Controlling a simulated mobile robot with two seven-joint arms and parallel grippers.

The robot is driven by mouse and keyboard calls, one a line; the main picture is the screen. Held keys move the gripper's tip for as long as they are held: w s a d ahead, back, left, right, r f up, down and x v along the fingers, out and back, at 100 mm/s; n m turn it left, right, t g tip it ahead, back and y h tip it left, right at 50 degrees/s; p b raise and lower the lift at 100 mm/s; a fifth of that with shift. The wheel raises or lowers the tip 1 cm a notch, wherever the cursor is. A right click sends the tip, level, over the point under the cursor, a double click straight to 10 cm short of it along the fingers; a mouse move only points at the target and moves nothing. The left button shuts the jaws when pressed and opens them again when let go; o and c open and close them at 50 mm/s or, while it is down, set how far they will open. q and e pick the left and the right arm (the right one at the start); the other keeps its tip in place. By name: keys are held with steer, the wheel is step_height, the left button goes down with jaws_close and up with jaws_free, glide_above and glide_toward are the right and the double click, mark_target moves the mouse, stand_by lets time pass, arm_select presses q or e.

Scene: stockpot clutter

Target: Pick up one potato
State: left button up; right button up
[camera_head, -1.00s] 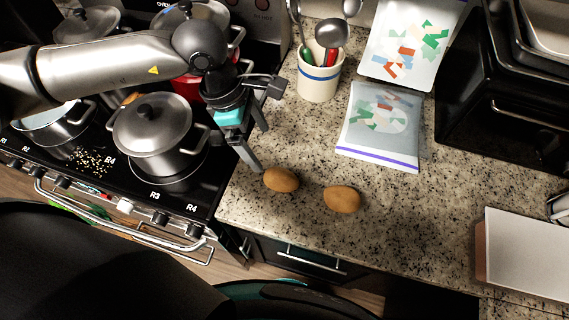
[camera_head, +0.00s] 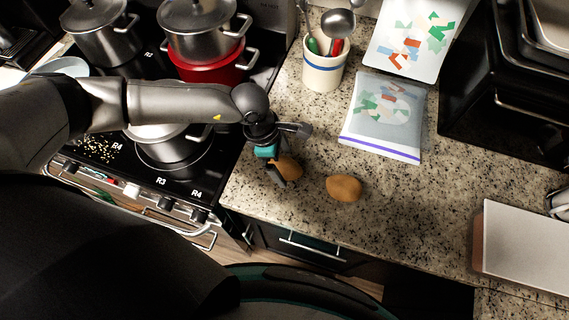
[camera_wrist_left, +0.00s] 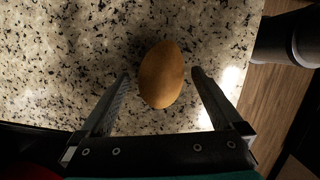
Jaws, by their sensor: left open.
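Two brown potatoes lie on the speckled counter near its front edge. The left potato (camera_head: 290,168) is partly hidden by my left gripper (camera_head: 283,172) in the head view. In the left wrist view this potato (camera_wrist_left: 161,75) lies at and just beyond the fingertips, between their lines. My left gripper (camera_wrist_left: 160,76) is open, with a finger on each side of the potato and visible gaps. The right potato (camera_head: 344,188) lies apart, to the right of the gripper. My right gripper is not in view.
A stove with pots (camera_head: 198,30) stands at the left. A utensil crock (camera_head: 324,73) and a zip bag with coloured pieces (camera_head: 384,117) are behind the potatoes. A white board (camera_head: 524,238) lies at the right. The counter (camera_head: 410,215) between is clear.

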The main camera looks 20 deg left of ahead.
arm_select(q)
steer(key=shift+d+f, duration=0.1)
steer(key=shift+f, duration=0.3)
steer(key=c, duration=1.5)
steer(key=shift+r, duration=0.2)
